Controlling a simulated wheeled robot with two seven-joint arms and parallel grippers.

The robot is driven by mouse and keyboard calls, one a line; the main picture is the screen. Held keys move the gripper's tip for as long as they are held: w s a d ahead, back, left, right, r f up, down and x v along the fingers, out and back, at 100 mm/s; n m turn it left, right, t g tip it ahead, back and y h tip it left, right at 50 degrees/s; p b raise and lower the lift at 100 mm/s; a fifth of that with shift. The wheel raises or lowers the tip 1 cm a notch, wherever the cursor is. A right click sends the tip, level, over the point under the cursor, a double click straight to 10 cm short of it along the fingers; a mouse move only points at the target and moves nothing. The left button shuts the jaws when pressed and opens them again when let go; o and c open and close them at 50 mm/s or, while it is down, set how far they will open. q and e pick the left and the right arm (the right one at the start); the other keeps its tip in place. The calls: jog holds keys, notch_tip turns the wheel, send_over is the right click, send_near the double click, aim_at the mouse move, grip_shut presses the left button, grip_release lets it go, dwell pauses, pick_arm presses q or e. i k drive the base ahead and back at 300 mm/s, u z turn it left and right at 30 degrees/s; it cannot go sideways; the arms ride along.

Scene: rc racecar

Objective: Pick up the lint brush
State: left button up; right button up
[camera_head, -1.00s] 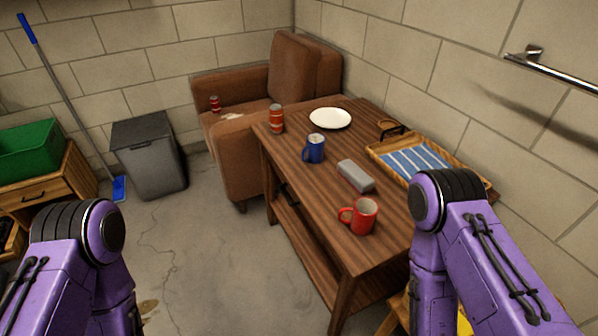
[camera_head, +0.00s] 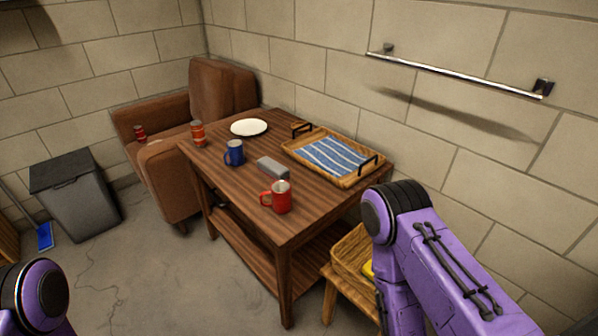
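I cannot make out a lint brush for certain in the head view. A grey oblong object (camera_head: 273,167) lies on the wooden table (camera_head: 237,188), between the blue mug (camera_head: 234,153) and the red mug (camera_head: 277,197); I cannot tell what it is. Only upper parts of my two purple arms show, at the lower left and lower right. Both grippers are out of view.
A wooden tray (camera_head: 373,176) with a striped blue cloth, a white plate (camera_head: 249,127) and a red can (camera_head: 198,133) are on the table. A brown armchair (camera_head: 222,92) stands behind. A wooden stool (camera_head: 347,262) holds something yellow, partly hidden.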

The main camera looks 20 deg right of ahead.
aim_at(275, 171)
jog(key=z, duration=0.6)
jog(key=i, duration=1)
jog(key=u, duration=0.4)
